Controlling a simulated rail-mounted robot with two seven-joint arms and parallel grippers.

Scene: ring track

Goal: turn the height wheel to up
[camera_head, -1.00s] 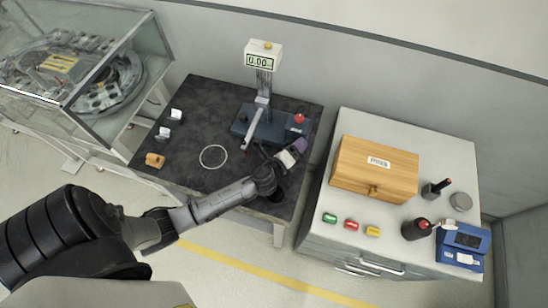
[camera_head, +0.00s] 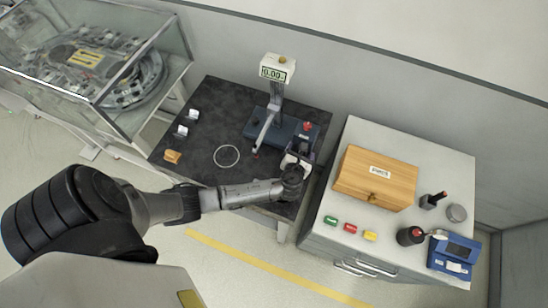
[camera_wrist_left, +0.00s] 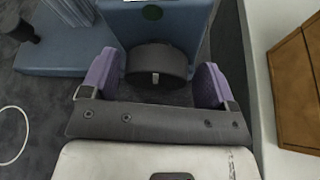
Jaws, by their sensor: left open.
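The measuring stand has a blue base (camera_head: 262,124), a post and a display head (camera_head: 278,68) reading 0.00. In the wrist view a black wheel (camera_wrist_left: 158,62) with a small pale mark stands on the blue body (camera_wrist_left: 170,22); I take it to be the height wheel. My left gripper (camera_wrist_left: 155,78) is open, with one purple-padded finger on each side of the wheel and gaps visible between pads and wheel. In the head view the left gripper (camera_head: 300,152) is at the right end of the stand, and the wheel is hidden there. My right gripper is not in view.
A red knob (camera_head: 308,126) sits on the stand near my gripper. A white ring (camera_head: 226,156) lies on the dark table (camera_head: 205,140). A grey cabinet (camera_head: 335,240) with a wooden box (camera_head: 375,180) stands close to the right. A glass case (camera_head: 160,75) is at the left.

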